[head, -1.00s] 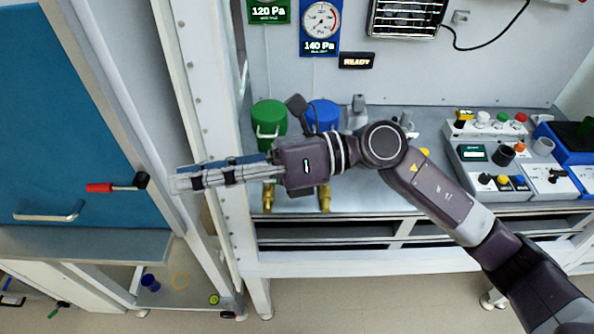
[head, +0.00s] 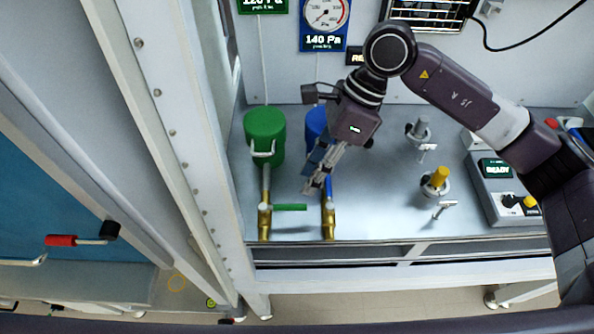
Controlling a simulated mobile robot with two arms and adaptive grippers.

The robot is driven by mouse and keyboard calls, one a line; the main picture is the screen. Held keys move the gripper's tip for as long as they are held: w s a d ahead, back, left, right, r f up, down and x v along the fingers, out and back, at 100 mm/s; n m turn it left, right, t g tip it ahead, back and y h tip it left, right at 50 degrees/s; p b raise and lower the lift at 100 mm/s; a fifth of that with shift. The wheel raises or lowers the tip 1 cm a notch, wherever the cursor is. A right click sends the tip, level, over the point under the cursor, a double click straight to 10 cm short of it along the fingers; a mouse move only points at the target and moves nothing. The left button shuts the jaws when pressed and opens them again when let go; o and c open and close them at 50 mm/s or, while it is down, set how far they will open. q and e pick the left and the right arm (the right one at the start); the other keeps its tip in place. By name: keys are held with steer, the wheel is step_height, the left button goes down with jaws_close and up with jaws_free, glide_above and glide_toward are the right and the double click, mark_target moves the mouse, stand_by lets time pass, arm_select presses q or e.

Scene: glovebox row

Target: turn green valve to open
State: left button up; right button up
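The green valve has a brass body (head: 264,221) on the pipe below the green canister (head: 264,135). Its green lever (head: 290,207) points right, crosswise to the pipe. Beside it, a second brass valve (head: 328,221) has a blue lever (head: 329,188) lying along its pipe. My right gripper (head: 316,189) points down and left, its fingertips just above and right of the green lever, close to the blue lever. It holds nothing that I can see; the finger gap is unclear. It partly hides the blue canister (head: 314,120). My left gripper is out of view.
A white frame post (head: 185,150) stands left of the bench (head: 380,215). Gauges hang on the back wall. The bench between valves and fittings is clear.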

mark_target(293, 205)
steer(key=p+x, duration=0.1)
steer(key=x, duration=0.1)
steer(key=p+x, duration=0.1)
steer(key=x, duration=0.1)
steer(key=shift+s, duration=0.35)
steer(key=shift+w+p+x, duration=0.2)
steer(key=shift+p+x, duration=0.15)
steer(key=shift+x, duration=0.8)
steer(key=shift+a+f, duration=0.15)
steer(key=shift+f, duration=0.35)
steer(key=c, duration=0.6)
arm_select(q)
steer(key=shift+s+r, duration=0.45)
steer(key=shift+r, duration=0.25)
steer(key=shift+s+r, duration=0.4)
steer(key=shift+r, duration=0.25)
arm_select(e)
jaws_close()
